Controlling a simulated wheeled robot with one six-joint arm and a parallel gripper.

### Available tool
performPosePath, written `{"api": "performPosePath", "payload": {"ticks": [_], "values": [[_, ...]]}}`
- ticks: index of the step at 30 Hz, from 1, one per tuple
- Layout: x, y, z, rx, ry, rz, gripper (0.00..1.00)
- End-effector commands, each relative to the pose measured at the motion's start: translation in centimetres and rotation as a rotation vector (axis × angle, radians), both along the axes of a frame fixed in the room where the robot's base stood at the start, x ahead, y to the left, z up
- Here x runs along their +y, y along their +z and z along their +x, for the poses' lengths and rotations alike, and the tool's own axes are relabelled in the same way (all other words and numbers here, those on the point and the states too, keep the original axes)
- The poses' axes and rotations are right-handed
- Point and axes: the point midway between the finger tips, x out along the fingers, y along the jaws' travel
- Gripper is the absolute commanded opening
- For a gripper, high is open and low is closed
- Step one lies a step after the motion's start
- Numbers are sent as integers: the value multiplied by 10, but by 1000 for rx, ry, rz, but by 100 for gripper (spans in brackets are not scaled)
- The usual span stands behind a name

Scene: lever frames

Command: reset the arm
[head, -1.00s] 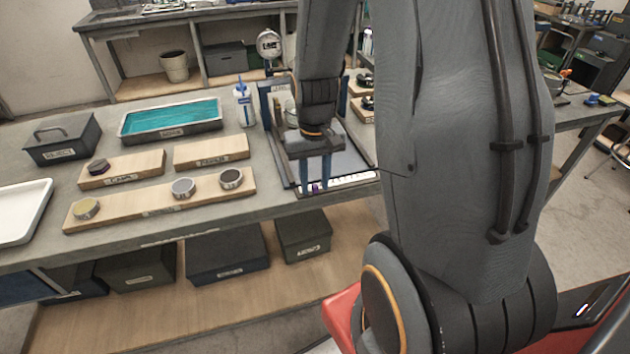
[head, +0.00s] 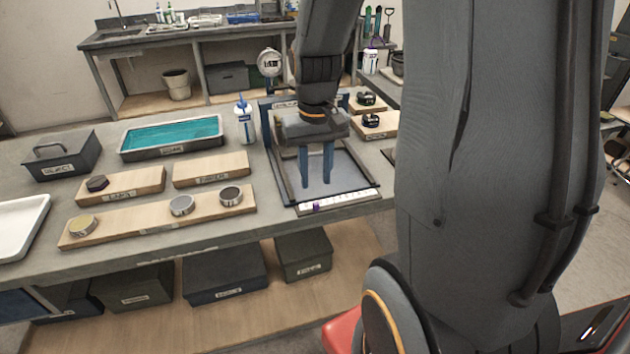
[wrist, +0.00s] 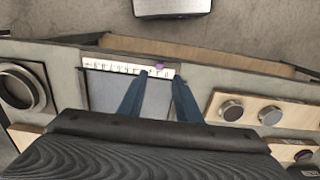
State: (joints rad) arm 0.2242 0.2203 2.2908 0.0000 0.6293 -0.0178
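My gripper (head: 317,184) hangs above the grey plate of the lever frame (head: 345,172), its two blue fingers pointing down. In the wrist view the fingers of my gripper (wrist: 158,75) stand apart with nothing between them, near a white scale strip (wrist: 110,68). A small purple marker (head: 316,207) sits on the scale strip at the frame's front edge. A round dial gauge (head: 270,63) stands at the back left of the frame. My arm hides part of the frame's back.
A white and blue bottle (head: 245,122) stands left of the frame. A teal-lined tray (head: 172,135), a dark lidded box (head: 62,157) and wooden boards with round pieces (head: 158,213) lie further left. Two small boards with dark rings (head: 374,124) are to the right.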

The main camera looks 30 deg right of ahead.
Motion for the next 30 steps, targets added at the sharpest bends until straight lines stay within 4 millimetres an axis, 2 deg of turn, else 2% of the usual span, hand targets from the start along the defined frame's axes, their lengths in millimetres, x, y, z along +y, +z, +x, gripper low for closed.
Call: {"api": "performPosePath", "payload": {"ticks": [7, 9, 11, 15, 20, 30], "values": [[0, 0, 0, 0, 0, 0, 31], [6, 1, -2, -6, 11, -1, 31], [18, 1, -10, -17, 37, -4, 31], [60, 1, -37, -62, 127, -9, 31], [89, -1, -62, -101, 197, -10, 31], [93, -2, -67, -108, 208, -10, 31]]}}
